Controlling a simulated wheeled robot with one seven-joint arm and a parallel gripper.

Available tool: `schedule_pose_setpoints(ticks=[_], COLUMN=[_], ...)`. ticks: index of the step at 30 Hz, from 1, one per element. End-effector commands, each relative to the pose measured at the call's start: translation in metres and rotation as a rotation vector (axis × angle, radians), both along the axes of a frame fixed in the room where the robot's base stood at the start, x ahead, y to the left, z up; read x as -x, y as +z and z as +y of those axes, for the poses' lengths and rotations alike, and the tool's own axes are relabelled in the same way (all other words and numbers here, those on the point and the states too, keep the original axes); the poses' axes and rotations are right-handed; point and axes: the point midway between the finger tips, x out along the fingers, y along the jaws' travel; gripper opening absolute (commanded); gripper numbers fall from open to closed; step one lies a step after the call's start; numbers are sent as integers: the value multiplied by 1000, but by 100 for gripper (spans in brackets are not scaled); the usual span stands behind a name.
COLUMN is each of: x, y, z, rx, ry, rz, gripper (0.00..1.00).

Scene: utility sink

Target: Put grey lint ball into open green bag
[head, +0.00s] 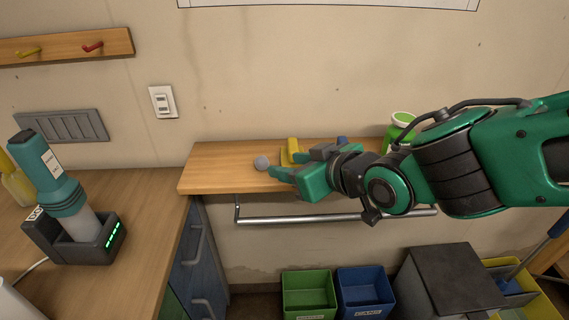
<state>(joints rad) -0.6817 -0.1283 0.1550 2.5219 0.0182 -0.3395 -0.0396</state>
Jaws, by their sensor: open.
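A small round grey lint ball (261,162) rests on the wooden shelf (215,172) against the wall. My gripper (278,173) is open, just right of the ball and low over the shelf, its fingers pointing left. I cannot tell whether a fingertip touches the ball. A green object with a pale opening at its top (403,119) stands at the right of the shelf, partly hidden behind my arm. I cannot tell whether it is a bag. An open-topped green bin (308,280) stands on the floor below the shelf.
A yellow object (293,148) stands behind my gripper, with a small blue thing (342,140) to its right. A metal rail (300,219) runs under the shelf. A blue bin (365,280) and a dark box (447,280) stand below. A scanner-like device (60,185) sits on the left counter.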

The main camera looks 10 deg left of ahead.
Motion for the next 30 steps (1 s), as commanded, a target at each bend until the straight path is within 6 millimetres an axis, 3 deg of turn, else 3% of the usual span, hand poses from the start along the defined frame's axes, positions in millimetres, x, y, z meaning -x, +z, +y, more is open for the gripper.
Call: schedule_pose_setpoints(ticks=[12, 14, 16, 20, 23, 24, 26, 30], x=[2, -4, -16, -43, -50, -46, -35, 14], y=[2, 1, -4, -19, -33, -38, -45, -57], z=[-7, -16, -40, -126, -212, -245, -293, -389], rx=[3, 14, 42, 125, 191, 211, 234, 252], ry=[-6, -28, -81, -263, -443, -513, -620, -855], rz=[2, 11, 36, 136, 256, 310, 396, 614], gripper=[43, 43, 43, 43, 43, 43, 43, 43])
